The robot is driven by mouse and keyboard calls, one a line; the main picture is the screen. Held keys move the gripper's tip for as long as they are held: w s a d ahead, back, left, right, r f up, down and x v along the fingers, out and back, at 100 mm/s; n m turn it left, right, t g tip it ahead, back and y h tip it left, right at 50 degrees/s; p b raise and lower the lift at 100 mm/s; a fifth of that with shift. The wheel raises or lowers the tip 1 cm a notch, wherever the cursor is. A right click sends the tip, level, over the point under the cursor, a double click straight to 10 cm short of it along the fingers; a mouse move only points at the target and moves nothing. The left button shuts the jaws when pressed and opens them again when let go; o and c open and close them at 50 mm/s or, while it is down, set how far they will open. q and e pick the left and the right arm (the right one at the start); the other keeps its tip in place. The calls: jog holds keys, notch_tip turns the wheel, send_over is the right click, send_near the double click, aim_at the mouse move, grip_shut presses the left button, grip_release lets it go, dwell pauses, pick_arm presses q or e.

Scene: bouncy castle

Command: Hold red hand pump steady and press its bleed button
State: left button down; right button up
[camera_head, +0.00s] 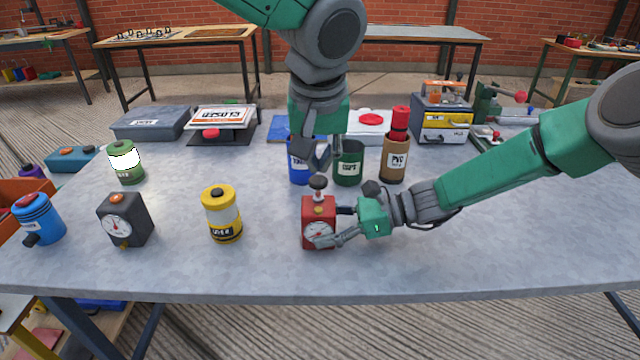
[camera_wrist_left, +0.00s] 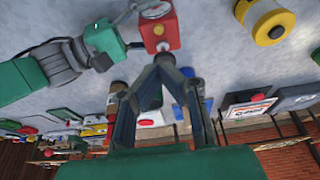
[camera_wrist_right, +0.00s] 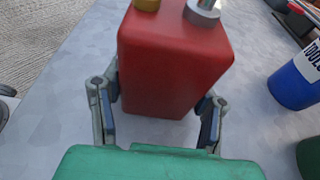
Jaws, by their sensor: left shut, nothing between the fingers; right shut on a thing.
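In the left wrist view the pump (camera_wrist_left: 160,32) lies just beyond the fingertips (camera_wrist_left: 165,60).
A yellow canister (camera_head: 222,215) and a dark gauge box (camera_head: 126,220) stand left of the pump. The table front (camera_head: 420,270) is clear.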

pick_arm(q)
jog(key=shift+v, duration=1.45)
pick_arm(e)
jog(key=o, duration=0.9)
jog(key=shift+d, duration=0.1)
